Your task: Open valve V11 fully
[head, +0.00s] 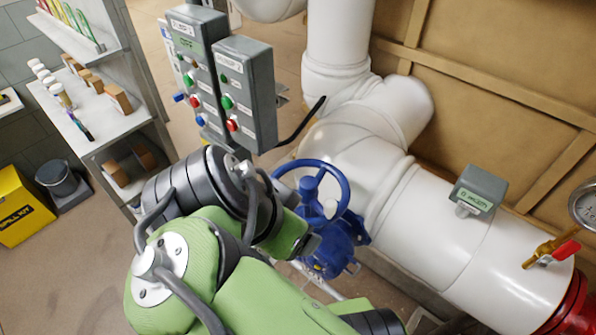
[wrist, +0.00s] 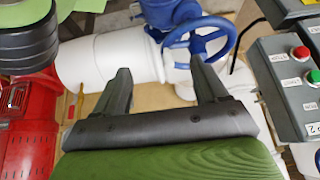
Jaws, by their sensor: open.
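A blue valve with a round spoked handwheel (head: 345,190) stands beside the white pipe in the head view. The wheel also shows in the wrist view (wrist: 233,40), at the top, beyond my fingertips. I see no readable V11 label on it. My gripper (wrist: 160,68) is open, its two dark fingers apart with nothing between them. The right fingertip overlaps the lower part of the wheel in the wrist picture; I cannot tell whether they touch. In the head view my green arm hides part of the valve's left side, and the gripper's fingers are mostly hidden.
Grey button boxes (head: 246,95) stand close behind and left of the wheel. Large white pipes (head: 425,235) run on the right, with a yellow-handled tap (head: 545,252) and a gauge (head: 585,205). Shelves (head: 100,125) and a yellow spill kit (head: 22,207) are at left.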

